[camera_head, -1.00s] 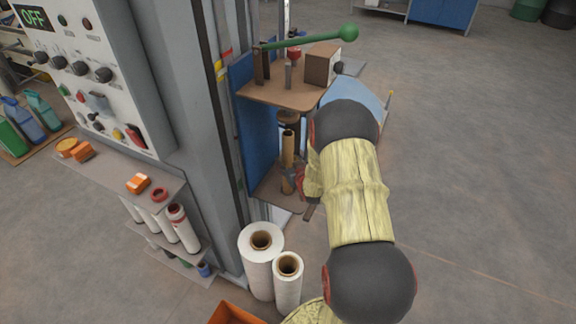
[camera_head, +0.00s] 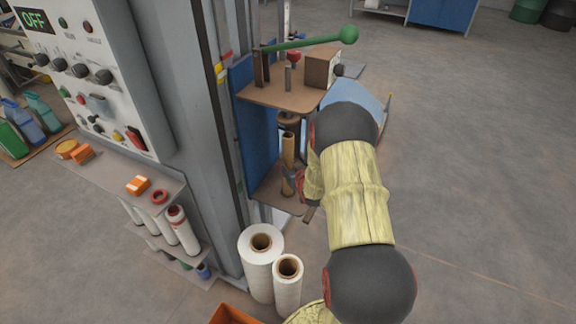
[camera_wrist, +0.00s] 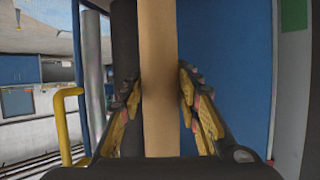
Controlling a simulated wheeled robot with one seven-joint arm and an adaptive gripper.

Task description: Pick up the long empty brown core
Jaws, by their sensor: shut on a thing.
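The long brown core (camera_head: 288,150) stands upright between the brown upper shelf and the lower plate of the blue-backed station. In the wrist view the core (camera_wrist: 159,60) runs vertically through the middle of the picture. My gripper (camera_wrist: 160,98) has one finger on each side of the core and is shut on it. In the head view my gripper (camera_head: 291,184) is at the lower part of the core, partly hidden by my arm. The ends of the core are hard to make out.
The upper shelf (camera_head: 280,96) with a green-handled lever (camera_head: 310,40) overhangs the core. The blue back panel (camera_wrist: 225,70) is close behind it. A yellow bar (camera_wrist: 66,120) is at left. White film rolls (camera_head: 261,272) stand below. Open floor lies to the right.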

